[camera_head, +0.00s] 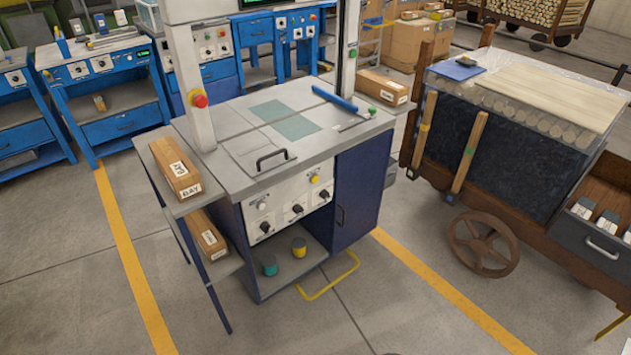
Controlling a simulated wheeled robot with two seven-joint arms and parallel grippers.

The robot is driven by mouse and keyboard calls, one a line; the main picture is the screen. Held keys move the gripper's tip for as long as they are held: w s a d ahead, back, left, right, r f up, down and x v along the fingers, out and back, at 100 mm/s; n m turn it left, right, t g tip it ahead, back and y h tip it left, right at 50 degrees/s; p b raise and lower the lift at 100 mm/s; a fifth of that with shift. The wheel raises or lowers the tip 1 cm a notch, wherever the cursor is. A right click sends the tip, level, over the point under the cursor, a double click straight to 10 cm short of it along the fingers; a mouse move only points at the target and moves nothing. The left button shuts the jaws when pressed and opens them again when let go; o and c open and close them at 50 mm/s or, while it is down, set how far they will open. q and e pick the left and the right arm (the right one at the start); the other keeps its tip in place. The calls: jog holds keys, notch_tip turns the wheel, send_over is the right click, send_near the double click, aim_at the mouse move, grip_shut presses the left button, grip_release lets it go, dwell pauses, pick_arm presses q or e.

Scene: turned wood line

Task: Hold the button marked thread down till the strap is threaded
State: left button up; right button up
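A strapping machine with a grey top (235,145) and a dark blue cabinet stands in the middle of the head view. Its pale front control panel (281,204) has several black knobs, a yellow button (314,179) and a small pale round control (262,205). The panel markings are too small to read, so I cannot tell which button is marked thread. A red mushroom button (199,100) is on the left post, and a small green button (372,110) is on the right of the top. I cannot make out a strap for certain. Neither of my grippers is in view.
Cartons sit on the left side shelves, the upper one (176,167) marked BAY. A yellow foot bar (329,278) sticks out low in front. A wheeled wooden cart (563,262) stands to the right. Bare floor (235,335) lies in front.

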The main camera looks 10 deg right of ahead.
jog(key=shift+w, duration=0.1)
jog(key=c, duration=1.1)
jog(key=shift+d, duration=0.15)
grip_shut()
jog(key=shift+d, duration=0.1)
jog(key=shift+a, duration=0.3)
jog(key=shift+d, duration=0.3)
